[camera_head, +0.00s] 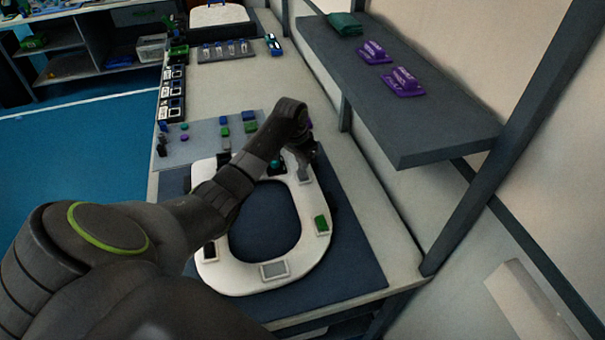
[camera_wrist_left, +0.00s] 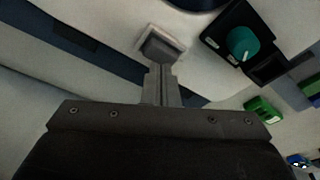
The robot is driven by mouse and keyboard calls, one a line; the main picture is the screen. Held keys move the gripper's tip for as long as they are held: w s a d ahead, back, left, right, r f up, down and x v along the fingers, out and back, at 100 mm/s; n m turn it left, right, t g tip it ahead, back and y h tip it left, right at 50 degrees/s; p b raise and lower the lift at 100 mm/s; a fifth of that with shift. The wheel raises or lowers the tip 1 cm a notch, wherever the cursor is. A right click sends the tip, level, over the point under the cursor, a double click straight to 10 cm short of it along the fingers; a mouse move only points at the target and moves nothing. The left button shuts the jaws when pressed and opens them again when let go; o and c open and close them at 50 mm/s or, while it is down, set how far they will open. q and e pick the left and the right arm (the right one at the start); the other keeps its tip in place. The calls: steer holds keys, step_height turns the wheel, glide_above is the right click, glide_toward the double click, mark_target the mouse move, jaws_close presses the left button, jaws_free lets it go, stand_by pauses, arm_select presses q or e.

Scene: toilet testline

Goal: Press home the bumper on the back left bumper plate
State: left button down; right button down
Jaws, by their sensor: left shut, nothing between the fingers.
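The white ring-shaped toilet seat (camera_head: 322,253) lies flat on a dark blue mat (camera_head: 352,262) in the head view. My left arm reaches over it to its far right part. My left gripper (camera_head: 303,150) is shut and empty there, partly hidden by its own wrist. In the left wrist view the shut fingers (camera_wrist_left: 160,82) point at a grey bumper (camera_wrist_left: 160,46) on a small white plate (camera_wrist_left: 176,38). The fingertips overlap the bumper's near edge; I cannot tell whether they touch. The same plate's grey bumper (camera_head: 304,175) shows below the gripper in the head view.
A green bumper (camera_head: 321,223) and a grey bumper (camera_head: 274,270) sit on other seat plates. A black box with a teal knob (camera_wrist_left: 240,43) stands close to the fingers. A grey shelf (camera_head: 420,130) with purple items overhangs the right side.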

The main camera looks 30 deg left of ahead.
mark_target(302, 173)
arm_select(q)
steer(key=shift+f+b, duration=0.4)
steer(key=shift+f, duration=0.65)
stand_by(0.8)
step_height(302, 173, up, 8)
steer(key=p, duration=0.9)
stand_by(0.5)
